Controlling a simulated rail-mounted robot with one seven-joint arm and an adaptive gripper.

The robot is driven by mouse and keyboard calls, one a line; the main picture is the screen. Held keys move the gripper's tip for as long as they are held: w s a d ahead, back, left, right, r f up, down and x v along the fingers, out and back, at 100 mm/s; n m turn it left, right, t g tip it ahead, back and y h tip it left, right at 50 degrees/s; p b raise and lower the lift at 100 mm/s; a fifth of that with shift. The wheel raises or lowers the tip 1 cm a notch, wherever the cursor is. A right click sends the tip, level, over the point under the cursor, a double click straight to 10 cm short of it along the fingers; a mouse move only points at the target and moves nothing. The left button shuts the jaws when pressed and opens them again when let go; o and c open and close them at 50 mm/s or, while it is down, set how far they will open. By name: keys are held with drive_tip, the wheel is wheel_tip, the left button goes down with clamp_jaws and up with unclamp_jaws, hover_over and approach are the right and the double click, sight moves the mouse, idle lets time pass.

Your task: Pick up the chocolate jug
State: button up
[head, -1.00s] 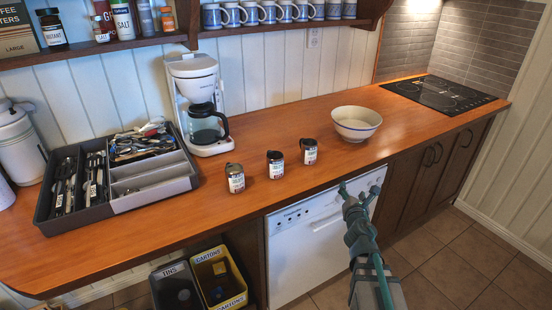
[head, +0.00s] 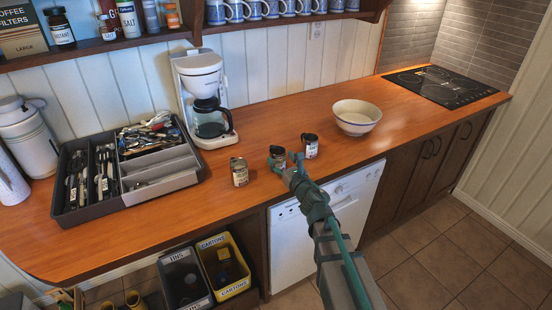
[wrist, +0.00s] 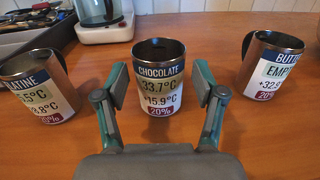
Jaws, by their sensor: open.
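The chocolate jug (wrist: 160,80) stands upright in the middle of the wrist view, a steel jug with a label reading CHOCOLATE. It also shows in the head view (head: 276,151), partly hidden by my gripper. My gripper (wrist: 160,97) is open, with one finger on each side of the jug's lower front in the picture; I cannot tell whether they touch it. In the head view my gripper (head: 288,164) reaches over the counter's front edge. A jug with a label ending in ATINE (wrist: 40,85) stands to the left. A jug labelled BUTT… (wrist: 272,66) stands to the right.
A dishwasher (head: 350,210) and open bins (head: 225,262) are below.

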sight(274, 150)
drive_tip(key=shift+r+p+x, duration=0.1)
drive_tip(key=shift+p+x, duration=0.45)
drive_tip(key=shift+x, duration=1)
drive_tip(key=shift+r+p+x, duration=0.15)
drive_tip(key=shift+p+x, duration=0.4)
drive_tip(key=shift+x, duration=1.05)
drive_tip(key=shift+s, duration=0.1)
clamp_jaws()
